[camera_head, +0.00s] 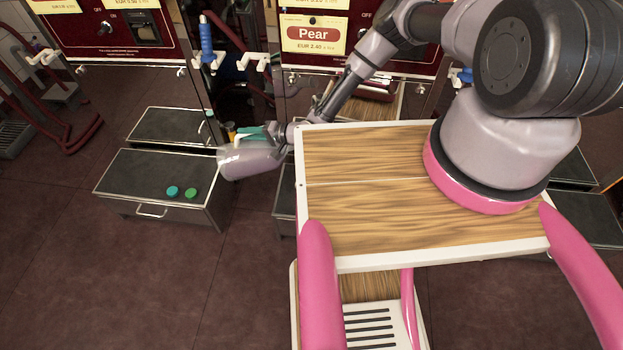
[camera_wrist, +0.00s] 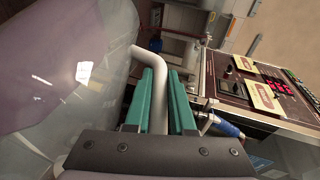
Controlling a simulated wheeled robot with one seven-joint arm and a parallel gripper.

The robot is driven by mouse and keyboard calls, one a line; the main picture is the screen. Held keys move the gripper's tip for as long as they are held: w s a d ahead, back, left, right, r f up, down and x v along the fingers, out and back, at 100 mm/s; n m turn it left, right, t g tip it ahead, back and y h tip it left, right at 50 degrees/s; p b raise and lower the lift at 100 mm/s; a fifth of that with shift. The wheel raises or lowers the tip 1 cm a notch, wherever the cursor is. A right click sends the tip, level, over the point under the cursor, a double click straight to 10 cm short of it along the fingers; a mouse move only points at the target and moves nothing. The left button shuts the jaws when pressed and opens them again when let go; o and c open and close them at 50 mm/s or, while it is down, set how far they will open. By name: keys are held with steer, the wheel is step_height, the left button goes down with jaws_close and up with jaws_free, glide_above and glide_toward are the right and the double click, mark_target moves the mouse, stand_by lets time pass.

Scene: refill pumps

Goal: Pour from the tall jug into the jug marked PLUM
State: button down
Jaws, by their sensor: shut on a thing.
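A translucent pale-purple jug (camera_head: 248,160) is held tilted nearly onto its side, over the right end of a low steel bench. It fills the left of the wrist view (camera_wrist: 50,80), so its mouth and contents cannot be made out. My gripper (camera_head: 253,133) is shut on the jug's pale handle; in the wrist view its green fingers (camera_wrist: 162,82) stand either side of that handle. No PLUM marking is readable in either view. A small orange object (camera_head: 230,130) shows partly behind the held jug; I cannot tell what it is.
The low steel bench (camera_head: 135,172) has a teal cap (camera_head: 172,191) and a green cap (camera_head: 191,193) on top. Dark red pumps stand behind, one with a Pear sign (camera_head: 313,33). A blue nozzle (camera_head: 206,38) hangs there. The floor at front left is clear.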

mark_target(241, 146)
steer(key=shift+a+f, duration=0.3)
steer(key=shift+f, duration=0.05)
steer(key=f+h, duration=0.1)
steer(key=a+f+n+h, duration=0.1)
steer(key=h, duration=0.3)
steer(key=shift+s+a+f+n+g, duration=0.1)
steer(key=shift+a+f+n+g, duration=0.2)
steer(key=shift+a+f+g, duration=0.1)
steer(key=f+h, duration=0.1)
steer(key=a+f+h, duration=0.1)
steer(key=h, duration=0.1)
steer(key=shift+n, duration=0.4)
steer(key=shift+f+h, duration=0.35)
steer(key=shift+h, duration=0.45)
